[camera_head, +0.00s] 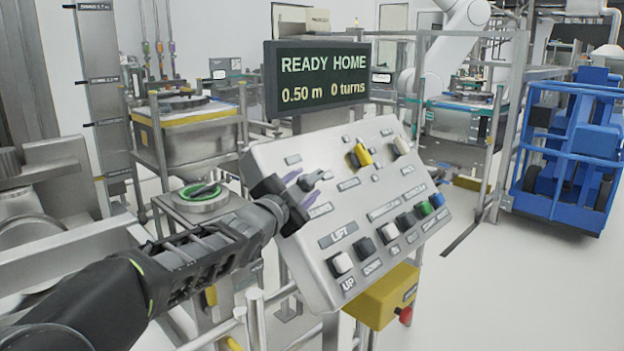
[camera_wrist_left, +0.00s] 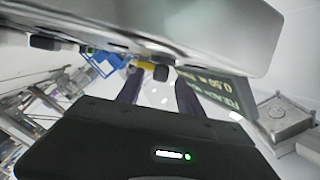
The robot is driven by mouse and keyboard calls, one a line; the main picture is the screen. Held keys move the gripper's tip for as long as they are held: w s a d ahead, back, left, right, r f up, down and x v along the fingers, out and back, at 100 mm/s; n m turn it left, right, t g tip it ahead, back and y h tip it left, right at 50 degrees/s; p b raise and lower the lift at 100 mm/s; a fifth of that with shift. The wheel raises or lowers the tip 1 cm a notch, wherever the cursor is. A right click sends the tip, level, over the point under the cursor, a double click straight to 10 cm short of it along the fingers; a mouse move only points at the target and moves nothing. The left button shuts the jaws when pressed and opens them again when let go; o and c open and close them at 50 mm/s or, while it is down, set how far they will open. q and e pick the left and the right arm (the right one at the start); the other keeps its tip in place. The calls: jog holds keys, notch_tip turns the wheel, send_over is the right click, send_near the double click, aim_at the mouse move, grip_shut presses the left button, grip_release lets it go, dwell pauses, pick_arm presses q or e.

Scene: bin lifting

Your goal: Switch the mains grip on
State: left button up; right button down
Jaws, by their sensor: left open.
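The silver control panel (camera_head: 345,215) stands tilted in the middle of the head view. A dark rotary grip (camera_head: 309,181), which I take to be the mains grip, sits at its upper left; its label is too blurred to read. My left gripper (camera_head: 301,187) is open, its two purple-tipped fingers on either side of this grip; contact cannot be told. My right gripper is not in view.
A yellow selector (camera_head: 361,155) and a cream selector (camera_head: 401,145) are farther right on the panel. A row of push buttons (camera_head: 388,233) runs along its lower part. A display (camera_head: 316,78) behind reads READY HOME, 0.50 m, 0 turns. A yellow box (camera_head: 383,297) hangs below.

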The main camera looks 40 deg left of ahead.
aim_at(307, 183)
pick_arm(q)
jog(key=x, duration=0.4)
jog(key=shift+w, duration=0.25)
jog(key=shift+c, duration=0.4)
grip_shut()
